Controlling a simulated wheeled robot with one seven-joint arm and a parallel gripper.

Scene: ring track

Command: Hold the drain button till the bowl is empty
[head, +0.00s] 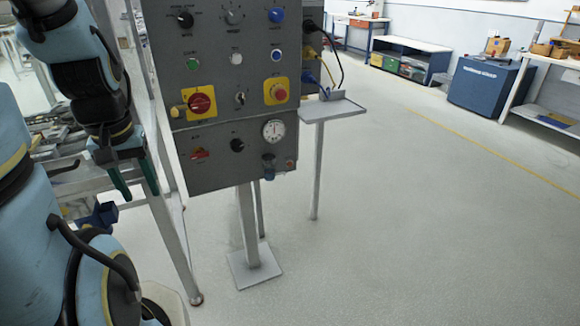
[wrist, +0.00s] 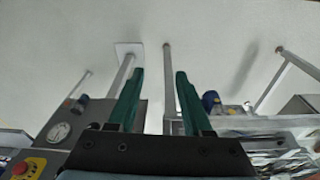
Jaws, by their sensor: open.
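A grey control panel (head: 222,60) stands on a post. At its lower right, a round white gauge (head: 273,130) sits above a small dark blue bowl (head: 268,168). The bowl's liquid level is too small to read. A small reddish knob (head: 290,164) sits right of the bowl; no label is readable, so I cannot tell whether it is the drain button. My gripper (head: 140,193) is open and empty, left of the panel, pointing down. In the wrist view, its green fingers (wrist: 160,72) are apart with nothing between; the gauge (wrist: 60,132) and bowl (wrist: 80,102) show to their left.
A metal rack with parts (head: 60,150) and a blue item (head: 100,215) are left, near my arm. The floor right and in front is clear.

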